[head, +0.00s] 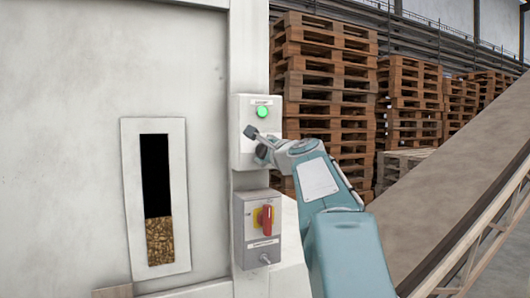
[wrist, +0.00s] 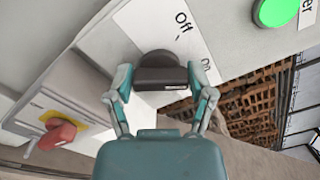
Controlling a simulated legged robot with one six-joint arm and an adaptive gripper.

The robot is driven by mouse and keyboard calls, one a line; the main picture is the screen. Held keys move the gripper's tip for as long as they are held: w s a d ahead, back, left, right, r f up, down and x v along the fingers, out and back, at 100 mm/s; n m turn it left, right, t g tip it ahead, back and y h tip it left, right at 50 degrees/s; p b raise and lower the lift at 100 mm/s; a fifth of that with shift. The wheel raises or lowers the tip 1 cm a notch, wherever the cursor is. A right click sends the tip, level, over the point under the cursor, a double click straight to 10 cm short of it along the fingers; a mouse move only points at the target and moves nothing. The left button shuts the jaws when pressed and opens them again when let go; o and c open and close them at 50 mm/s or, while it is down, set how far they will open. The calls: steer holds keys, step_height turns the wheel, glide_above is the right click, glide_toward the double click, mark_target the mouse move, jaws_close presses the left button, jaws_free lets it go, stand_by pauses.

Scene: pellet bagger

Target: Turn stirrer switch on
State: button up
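The stirrer switch (wrist: 160,72) is a dark rotary knob on a pale plate marked "Off" and "On".
A lower grey box (head: 246,207) carries a red handle (head: 266,218) on yellow, close below my gripper. A sight window (head: 157,245) in the white wall shows pellets at its bottom. A conveyor (head: 450,190) slopes at the right, with stacked pallets (head: 325,80) behind.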

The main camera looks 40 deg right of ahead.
steer(key=o, duration=0.3)
steer(key=shift+w+f, duration=0.1)
steer(key=shift+f, duration=0.25)
steer(key=shift+r, duration=0.15)
steer(key=shift+r, duration=0.1)
steer(key=v, duration=1.2)
